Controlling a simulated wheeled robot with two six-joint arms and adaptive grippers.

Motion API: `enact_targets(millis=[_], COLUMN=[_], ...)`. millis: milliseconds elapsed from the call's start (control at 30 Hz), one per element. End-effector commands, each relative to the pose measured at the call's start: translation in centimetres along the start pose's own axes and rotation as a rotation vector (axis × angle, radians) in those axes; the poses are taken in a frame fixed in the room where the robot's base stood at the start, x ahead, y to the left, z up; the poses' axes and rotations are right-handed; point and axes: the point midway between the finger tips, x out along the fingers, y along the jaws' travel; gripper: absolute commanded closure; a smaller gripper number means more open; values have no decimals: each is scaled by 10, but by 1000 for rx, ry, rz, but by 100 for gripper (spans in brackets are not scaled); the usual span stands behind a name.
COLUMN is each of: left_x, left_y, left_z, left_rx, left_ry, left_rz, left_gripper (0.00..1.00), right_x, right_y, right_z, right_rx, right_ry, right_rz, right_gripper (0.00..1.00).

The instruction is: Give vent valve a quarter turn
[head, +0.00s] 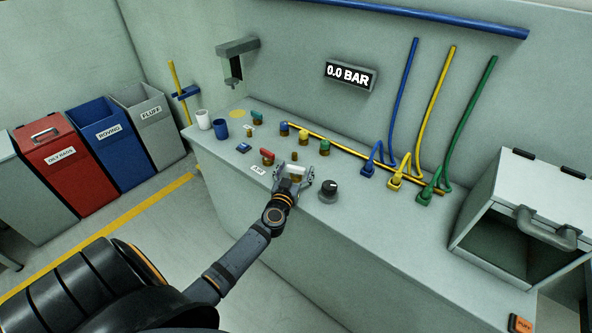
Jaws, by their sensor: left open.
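My left gripper (295,179) reaches over the bench (290,225) near its front edge. Its jaws are open, one on each side of a small valve with a pale handle (297,170) and a brass-coloured body. The gripper hides part of this valve, and no label on it can be read, so I cannot be sure that it is the vent valve. I cannot tell if the jaws touch it. A red-handled valve (267,155) stands to its left, behind a label reading AIR (258,170). My right gripper is not in view.
A black dial knob (328,191) stands close right of the gripper. Behind are several small coloured fittings and blue, yellow and green hoses (425,190). A wall display (349,75) reads 0.0 BAR.

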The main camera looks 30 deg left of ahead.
Motion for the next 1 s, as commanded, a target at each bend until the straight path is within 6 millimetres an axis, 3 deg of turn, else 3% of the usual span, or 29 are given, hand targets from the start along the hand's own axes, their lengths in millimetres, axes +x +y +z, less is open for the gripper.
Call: enact_targets(millis=[100,500,733,900,1000], left_x=[0,-1,0,0,1], left_y=[0,0,-2,-2,-2], left_z=[0,0,3,11,8], left_rx=[0,0,10,12,8], left_ry=[0,0,7,9,10], left_rz=[0,0,116,291,345], left_gripper=[18,70,70,70,70], right_x=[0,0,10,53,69], right_y=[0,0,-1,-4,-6], right_z=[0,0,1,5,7], right_rx=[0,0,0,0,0], right_ry=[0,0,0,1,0], right_rz=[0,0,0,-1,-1], right_gripper=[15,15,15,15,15])
